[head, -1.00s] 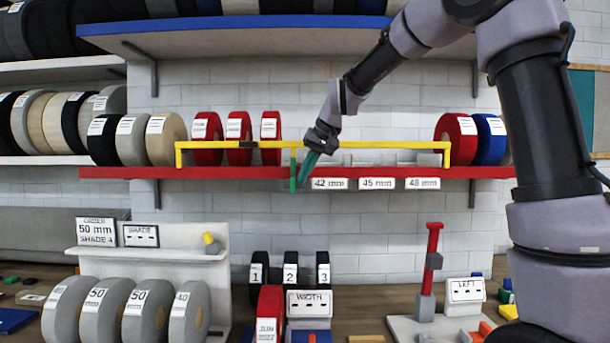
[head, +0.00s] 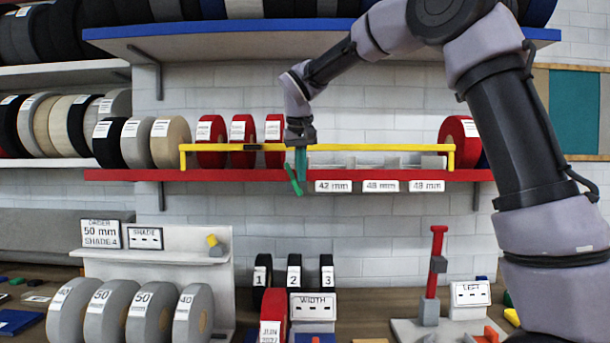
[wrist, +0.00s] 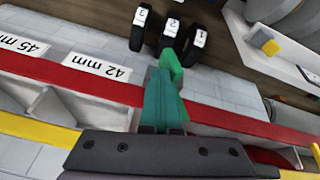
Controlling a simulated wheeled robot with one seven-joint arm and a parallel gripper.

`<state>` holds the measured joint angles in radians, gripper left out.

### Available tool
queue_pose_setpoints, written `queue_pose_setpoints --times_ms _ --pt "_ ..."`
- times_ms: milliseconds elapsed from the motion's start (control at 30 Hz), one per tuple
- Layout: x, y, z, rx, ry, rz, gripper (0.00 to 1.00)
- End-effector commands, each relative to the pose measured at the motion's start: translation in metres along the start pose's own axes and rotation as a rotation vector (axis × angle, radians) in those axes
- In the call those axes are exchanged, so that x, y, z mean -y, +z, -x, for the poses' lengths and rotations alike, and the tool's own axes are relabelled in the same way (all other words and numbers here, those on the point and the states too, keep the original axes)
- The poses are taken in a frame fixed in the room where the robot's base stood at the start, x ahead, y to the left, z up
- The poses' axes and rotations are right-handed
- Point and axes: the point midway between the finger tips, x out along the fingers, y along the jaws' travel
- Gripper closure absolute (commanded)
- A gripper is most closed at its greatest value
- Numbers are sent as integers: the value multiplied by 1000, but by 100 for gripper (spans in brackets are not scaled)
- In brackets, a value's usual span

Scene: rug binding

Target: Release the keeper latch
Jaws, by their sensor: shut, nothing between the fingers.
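A yellow bar (head: 375,147) runs across the front of the red-edged shelf. The green keeper latch (head: 294,181) hangs below the bar and leans, its lower end to the right. My gripper (head: 301,178) is shut and empty, its teal fingers pointing down in front of the bar, right beside the latch. In the wrist view the shut fingers (wrist: 162,102) lie against or very near the green latch (wrist: 172,68); I cannot tell whether they touch. The latch's upper end is hidden behind the fingers or hand.
Red rolls (head: 241,132) stand behind the bar on the left, with another red roll (head: 459,137) at its right end. A blue-edged shelf (head: 330,34) is above. Below are black numbered rolls (head: 294,272) and grey rolls (head: 108,310). The wall between is clear.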

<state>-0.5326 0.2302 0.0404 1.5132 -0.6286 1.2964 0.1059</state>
Motion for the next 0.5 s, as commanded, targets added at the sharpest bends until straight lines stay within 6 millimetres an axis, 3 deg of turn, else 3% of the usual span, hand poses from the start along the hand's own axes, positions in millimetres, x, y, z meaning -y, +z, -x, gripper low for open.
queue_pose_setpoints --times_ms 500 --pt "25 -5 -1 99 448 188 100"
